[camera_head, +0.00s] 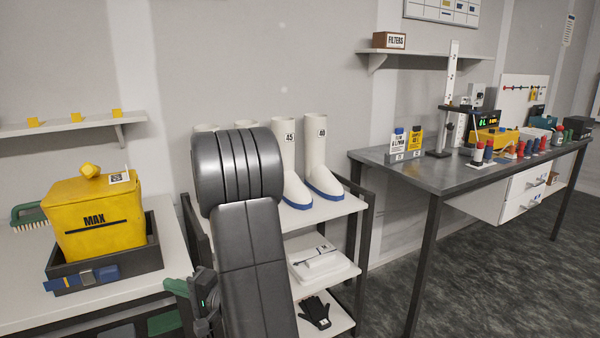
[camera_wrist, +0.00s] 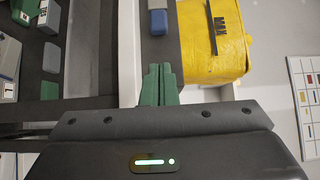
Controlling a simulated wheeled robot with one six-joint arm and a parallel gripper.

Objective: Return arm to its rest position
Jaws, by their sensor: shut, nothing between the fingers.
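My arm rises in the middle of the head view and hides part of the boot rack behind it. My gripper (camera_head: 177,287) is low in the head view, beside the front right edge of the left bench (camera_head: 175,250). In the wrist view my gripper (camera_wrist: 158,84) shows its two green fingers pressed together. They are shut and empty. The fingers point toward the yellow MAX container (camera_wrist: 212,62) and the dark tray (camera_wrist: 150,55) and look apart from both.
White boots (camera_head: 318,160) stand on the rack. The grey bench (camera_head: 440,172) at right carries several bottles. Floor (camera_head: 500,260) beneath is clear.

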